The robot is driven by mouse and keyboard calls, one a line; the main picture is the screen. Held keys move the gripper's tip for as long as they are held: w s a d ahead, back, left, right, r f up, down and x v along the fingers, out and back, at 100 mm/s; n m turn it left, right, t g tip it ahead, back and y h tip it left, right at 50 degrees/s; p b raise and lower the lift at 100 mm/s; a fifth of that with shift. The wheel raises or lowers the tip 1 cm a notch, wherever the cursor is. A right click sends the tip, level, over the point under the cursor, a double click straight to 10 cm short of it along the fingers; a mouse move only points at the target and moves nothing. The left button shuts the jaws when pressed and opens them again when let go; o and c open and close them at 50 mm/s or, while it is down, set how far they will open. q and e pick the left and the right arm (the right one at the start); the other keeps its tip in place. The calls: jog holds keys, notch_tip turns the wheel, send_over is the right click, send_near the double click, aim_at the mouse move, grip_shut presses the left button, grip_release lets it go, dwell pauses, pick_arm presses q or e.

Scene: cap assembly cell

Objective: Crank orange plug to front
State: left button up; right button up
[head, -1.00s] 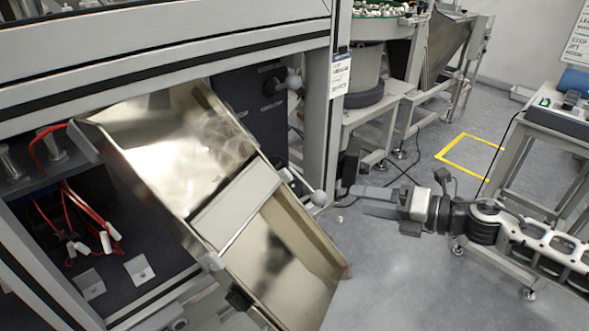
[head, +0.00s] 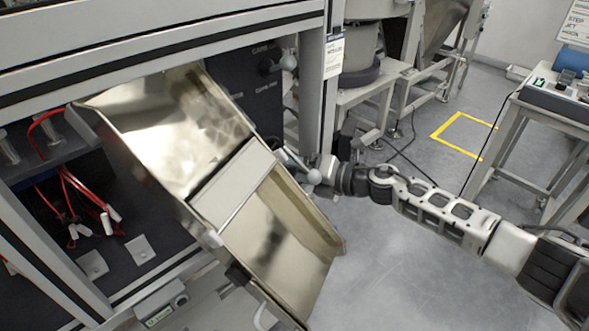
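No orange plug shows in the head view. On the machine's dark panel (head: 243,85) there is a crank-like handle with a pale ball knob (head: 288,62). My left gripper is not in view.
The tilted metal chute (head: 237,187) fills the middle, close to my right gripper. A frame post (head: 312,100) stands just behind it. Red cables (head: 88,205) lie in the open bay at left. A side table (head: 565,105) stands at right, with clear floor (head: 395,250) below my arm.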

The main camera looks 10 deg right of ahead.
jog(key=shift+w+a, duration=0.1)
jog(key=shift+a, duration=0.05)
jog(key=c, duration=1)
pick_arm(q)
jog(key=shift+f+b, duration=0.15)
jog(key=shift+b, duration=0.15)
pick_arm(e)
jog(key=shift+f, duration=0.15)
